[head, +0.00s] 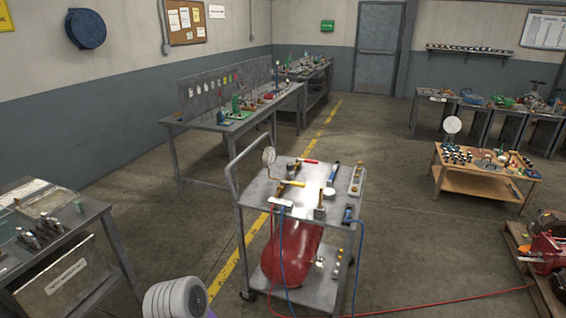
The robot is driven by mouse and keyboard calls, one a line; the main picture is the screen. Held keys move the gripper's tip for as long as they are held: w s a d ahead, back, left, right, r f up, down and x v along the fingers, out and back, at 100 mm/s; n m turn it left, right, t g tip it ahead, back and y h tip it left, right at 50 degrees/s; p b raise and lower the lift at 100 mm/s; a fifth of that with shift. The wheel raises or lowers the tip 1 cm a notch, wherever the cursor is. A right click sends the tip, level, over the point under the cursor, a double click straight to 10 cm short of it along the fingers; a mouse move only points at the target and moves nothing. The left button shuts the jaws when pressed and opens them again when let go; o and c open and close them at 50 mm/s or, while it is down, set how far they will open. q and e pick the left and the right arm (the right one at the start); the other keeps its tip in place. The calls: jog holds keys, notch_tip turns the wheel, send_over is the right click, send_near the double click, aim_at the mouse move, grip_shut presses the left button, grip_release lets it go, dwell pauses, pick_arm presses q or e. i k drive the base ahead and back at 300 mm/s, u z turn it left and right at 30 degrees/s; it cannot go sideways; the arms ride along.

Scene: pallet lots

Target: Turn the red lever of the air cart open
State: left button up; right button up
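The air cart (255,190) stands in the middle, a grey metal cart with a push handle at its left. A small red lever (311,161) lies near the back of its top, lengthwise left to right. A yellow lever (293,183) is in front of it, and a round gauge (269,157) stands at the left. Blue-handled parts (334,172) are to the right. A red tank (293,248) sits on the lower shelf. Neither gripper is in view; a rounded grey-white part of my arm shows at the bottom left.
A red hose (440,303) runs along the floor to the right from the cart. A grey bench (60,235) is at the left, a long workbench (215,126) behind the cart. A wooden table (480,181) stands right. Open floor (400,235) lies right of the cart.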

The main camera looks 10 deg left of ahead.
aim_at(308, 161)
jog(key=u, duration=0.25)
jog(key=i, duration=0.5)
jog(key=k, duration=0.55)
jog(key=u, duration=0.65)
jog(key=i, duration=1.5)
jog(key=z, duration=0.35)
